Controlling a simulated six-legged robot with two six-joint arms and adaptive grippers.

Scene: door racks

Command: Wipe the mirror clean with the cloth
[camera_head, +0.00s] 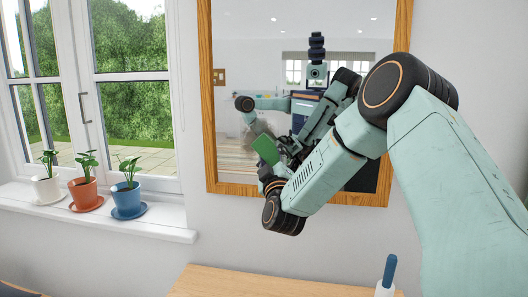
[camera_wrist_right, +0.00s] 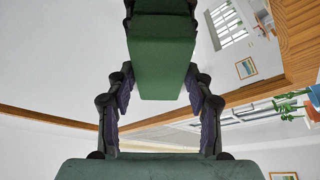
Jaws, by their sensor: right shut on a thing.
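The wood-framed mirror (camera_head: 245,80) hangs on the wall in the head view and reflects the room and my own body. My right gripper (camera_head: 268,172) is in front of its lower left part, largely hidden by its own wrist. It is shut on the green cloth (camera_head: 265,149), which looks like a thick folded block. The cloth also shows between the fingers in the right wrist view (camera_wrist_right: 162,65). A faint brownish smudge (camera_head: 260,130) shows on the glass just above the cloth. I cannot tell whether the cloth touches the glass. My left gripper shows only possibly as a reflection.
A wooden table top (camera_head: 215,283) lies below the mirror, with a white, blue-topped object (camera_head: 388,275) at its right. White, orange (camera_head: 85,193) and blue (camera_head: 126,199) flowerpots stand on the windowsill at left. Bare wall separates sill and mirror.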

